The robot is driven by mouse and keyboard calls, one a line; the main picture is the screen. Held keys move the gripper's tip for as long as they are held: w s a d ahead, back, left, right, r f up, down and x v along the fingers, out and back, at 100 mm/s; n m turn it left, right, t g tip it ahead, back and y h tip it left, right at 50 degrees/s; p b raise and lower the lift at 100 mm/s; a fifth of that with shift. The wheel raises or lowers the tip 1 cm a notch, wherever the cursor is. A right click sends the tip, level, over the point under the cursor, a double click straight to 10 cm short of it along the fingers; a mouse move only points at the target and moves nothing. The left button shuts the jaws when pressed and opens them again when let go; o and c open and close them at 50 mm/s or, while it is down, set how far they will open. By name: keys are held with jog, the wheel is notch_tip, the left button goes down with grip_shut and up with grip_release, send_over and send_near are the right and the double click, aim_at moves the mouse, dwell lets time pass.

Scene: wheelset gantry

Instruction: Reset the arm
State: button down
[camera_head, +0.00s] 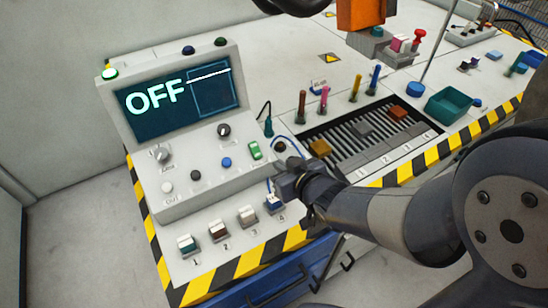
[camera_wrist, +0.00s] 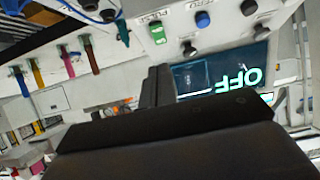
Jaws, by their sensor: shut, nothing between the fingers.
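My arm reaches in from the right in the head view. My gripper (camera_head: 284,183) is over the front right of the grey control console (camera_head: 205,185), beside its lower right edge. In the wrist view my gripper (camera_wrist: 157,78) shows as dark fingers closed together, with nothing visible between them. Whether it touches the console cannot be told. The console's screen (camera_head: 150,115) reads OFF and also shows, upside down, in the wrist view (camera_wrist: 205,80). A green switch (camera_head: 254,149) and several knobs and buttons are on the panel.
A slatted rack (camera_head: 355,135), upright coloured tools (camera_head: 324,98) and a green bin (camera_head: 448,104) are to the right. Grey floor (camera_head: 80,220) is clear at left.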

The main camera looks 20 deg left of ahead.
jog(key=shift+s+d, duration=0.3)
jog(key=shift+d, duration=0.1)
jog(key=shift+a, duration=0.1)
